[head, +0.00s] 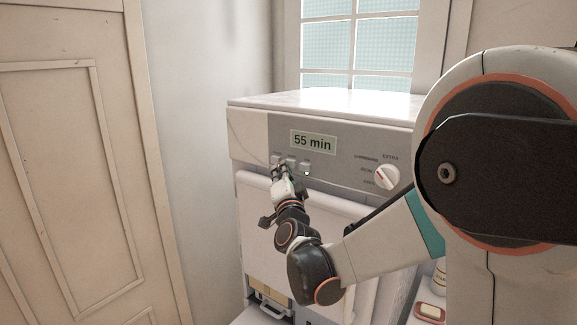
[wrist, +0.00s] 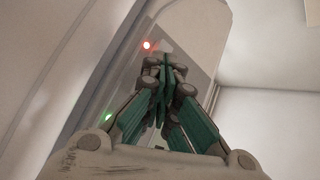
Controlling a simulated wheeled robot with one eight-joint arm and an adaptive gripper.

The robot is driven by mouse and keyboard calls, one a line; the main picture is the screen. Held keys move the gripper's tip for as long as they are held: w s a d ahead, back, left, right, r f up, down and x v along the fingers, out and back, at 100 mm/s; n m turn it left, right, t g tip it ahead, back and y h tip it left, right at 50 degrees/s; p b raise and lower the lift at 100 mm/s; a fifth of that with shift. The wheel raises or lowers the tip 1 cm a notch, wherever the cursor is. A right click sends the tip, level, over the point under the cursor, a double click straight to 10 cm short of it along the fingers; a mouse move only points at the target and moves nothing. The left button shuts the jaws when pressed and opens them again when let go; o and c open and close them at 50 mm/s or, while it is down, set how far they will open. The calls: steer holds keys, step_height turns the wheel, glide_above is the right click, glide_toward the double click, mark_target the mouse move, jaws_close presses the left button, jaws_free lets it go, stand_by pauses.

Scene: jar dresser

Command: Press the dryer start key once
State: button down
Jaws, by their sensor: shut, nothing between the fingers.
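The white dryer (head: 248,138) stands ahead, with a grey control panel. Its display (head: 313,142) reads "55 min". A row of small grey keys sits below the display; the right key (head: 305,167) has a green light under it. I cannot read any key label, so I cannot tell which is the start key. My gripper (head: 279,168) is shut and empty, its fingertips at the left end of the key row and partly covering it. In the wrist view, the closed fingers (wrist: 163,75) point at the panel, between a red light (wrist: 146,45) and a green light (wrist: 108,117). Contact cannot be told.
A white dial (head: 387,177) is on the panel's right side. A red soap dish (head: 430,312) lies low at the right, partly behind my arm. A door (head: 70,180) is at the left and a window (head: 358,45) is behind. The dryer top is clear.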

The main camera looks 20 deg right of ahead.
stand_by(0.5)
steer(key=shift+s+a, duration=0.45)
steer(key=shift+a, duration=0.15)
steer(key=s+a, duration=0.1)
steer(key=a, duration=0.1)
steer(key=s+a, duration=0.2)
steer(key=shift+b, duration=0.35)
stand_by(0.6)
